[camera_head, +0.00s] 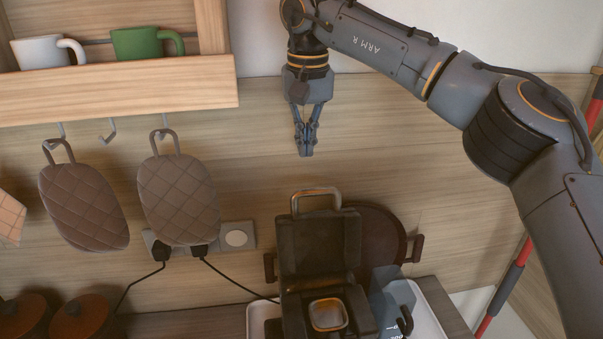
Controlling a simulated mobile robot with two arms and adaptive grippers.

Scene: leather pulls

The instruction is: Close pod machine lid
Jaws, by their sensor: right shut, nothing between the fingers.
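The pod machine (357,307) is dark and stands on the counter at the bottom centre, cut off by the lower edge. Its lid (318,243) stands raised and upright, with a metal loop handle (316,193) on top. A square metal-rimmed opening (328,314) shows below the lid. My right gripper (305,153) points down, shut and empty, above the lid handle and apart from it. My left gripper is not in view.
A brown round tray with handles (383,235) leans behind the machine. A grey-blue container (391,295) stands to its right. Quilted mitts (180,200) hang at left under a wooden shelf (120,88) with a white mug (42,52) and a green mug (140,43). Cables run to wall sockets (236,237).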

